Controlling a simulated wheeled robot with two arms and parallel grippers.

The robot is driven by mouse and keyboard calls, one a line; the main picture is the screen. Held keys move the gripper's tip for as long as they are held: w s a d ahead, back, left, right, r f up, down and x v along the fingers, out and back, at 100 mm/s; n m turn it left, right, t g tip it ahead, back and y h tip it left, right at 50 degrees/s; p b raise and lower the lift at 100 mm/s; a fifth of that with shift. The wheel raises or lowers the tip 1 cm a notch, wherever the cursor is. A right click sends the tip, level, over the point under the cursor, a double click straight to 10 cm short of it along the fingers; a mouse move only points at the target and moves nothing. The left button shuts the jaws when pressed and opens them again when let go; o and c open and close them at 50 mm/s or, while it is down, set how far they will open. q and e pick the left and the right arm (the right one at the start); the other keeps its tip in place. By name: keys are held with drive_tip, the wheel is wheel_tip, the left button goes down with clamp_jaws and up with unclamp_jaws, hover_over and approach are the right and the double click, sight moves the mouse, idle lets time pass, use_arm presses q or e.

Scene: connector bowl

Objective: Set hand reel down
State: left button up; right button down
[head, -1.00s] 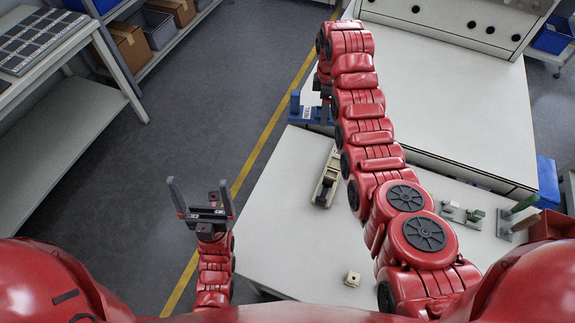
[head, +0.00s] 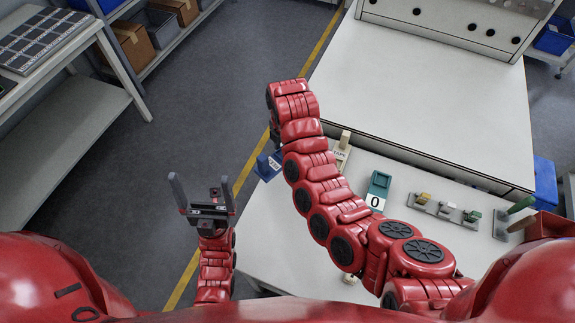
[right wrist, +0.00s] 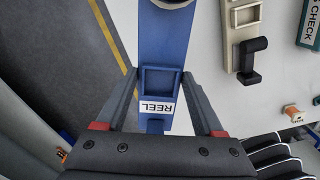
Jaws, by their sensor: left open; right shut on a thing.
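The hand reel (right wrist: 165,45) is blue with a white label reading REEL, and a round grey part shows at its upper end in the right wrist view. My right gripper (right wrist: 160,78) is shut on it, one finger on each side. In the head view the blue reel (head: 268,165) shows partly at the left edge of the white table (head: 262,215); my right arm hides the right gripper there. I cannot tell whether the reel touches the table. My left gripper (head: 204,193) is open and empty, left of the table over the floor.
A cream tool with a black handle (right wrist: 250,60) and a small orange spool (right wrist: 293,114) lie right of the reel. A teal block (head: 379,184) and a grey rack (head: 443,209) stand toward the right. The table's front left is clear.

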wheel_tip(320, 180, down, 4)
drive_tip(key=shift+w+f+p, duration=0.1)
drive_tip(key=shift+p, duration=0.8)
drive_tip(key=shift+f, duration=0.4)
drive_tip(key=shift+f+p, duration=0.5)
drive_tip(key=shift+f, duration=1.1)
unclamp_jaws()
